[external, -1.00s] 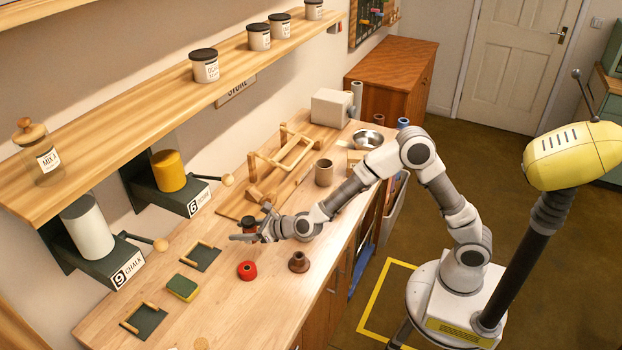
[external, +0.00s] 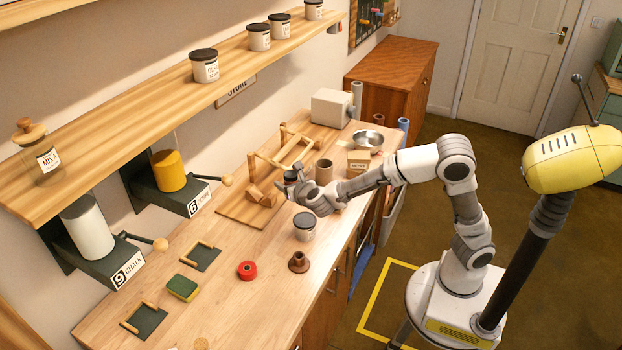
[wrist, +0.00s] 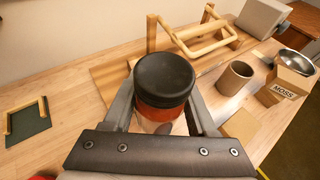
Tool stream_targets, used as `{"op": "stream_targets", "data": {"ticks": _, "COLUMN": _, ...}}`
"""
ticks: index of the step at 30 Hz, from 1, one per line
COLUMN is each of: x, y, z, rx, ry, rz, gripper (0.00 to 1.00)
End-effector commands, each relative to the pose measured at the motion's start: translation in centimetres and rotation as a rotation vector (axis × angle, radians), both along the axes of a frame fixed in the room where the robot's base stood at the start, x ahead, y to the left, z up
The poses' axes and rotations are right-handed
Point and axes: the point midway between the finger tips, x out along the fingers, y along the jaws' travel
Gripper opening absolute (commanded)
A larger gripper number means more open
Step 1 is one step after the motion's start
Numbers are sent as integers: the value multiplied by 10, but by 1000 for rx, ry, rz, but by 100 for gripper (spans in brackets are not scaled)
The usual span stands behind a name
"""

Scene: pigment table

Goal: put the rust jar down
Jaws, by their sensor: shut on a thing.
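The rust jar (wrist: 164,82) has a black lid and a rust-red body with part of a pale label. It is between the two fingers of my gripper (wrist: 163,106) in the wrist view, and my gripper is shut on it. In the external view my gripper (external: 296,186) holds the rust jar (external: 291,176) beside the wooden frame, over the back middle of the worktop (external: 225,290). The jar looks upright. Its base is hidden, so I cannot tell whether it touches anything.
A dark-lidded pale jar (external: 304,227) stands in front of my gripper. A wooden frame on a board (external: 240,213), a brown cup (external: 324,171) and a MOSS box (external: 358,161) are near.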

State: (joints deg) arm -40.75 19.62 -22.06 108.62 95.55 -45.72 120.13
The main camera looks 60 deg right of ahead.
Motion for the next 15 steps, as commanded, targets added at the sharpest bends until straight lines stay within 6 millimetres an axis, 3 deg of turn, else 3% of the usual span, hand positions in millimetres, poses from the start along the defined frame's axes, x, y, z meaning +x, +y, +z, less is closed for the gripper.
{"op": "stream_targets", "data": {"ticks": 4, "x": 0, "y": 0, "z": -27, "rx": -7, "ry": 7, "rz": 3, "gripper": 0}}
{"op": "stream_targets", "data": {"ticks": 9, "x": 1, "y": 4, "z": -43, "rx": -4, "ry": 6, "rz": 5, "gripper": 0}}
{"op": "stream_targets", "data": {"ticks": 15, "x": 11, "y": 37, "z": -64, "rx": -6, "ry": 5, "rz": 8, "gripper": 0}}
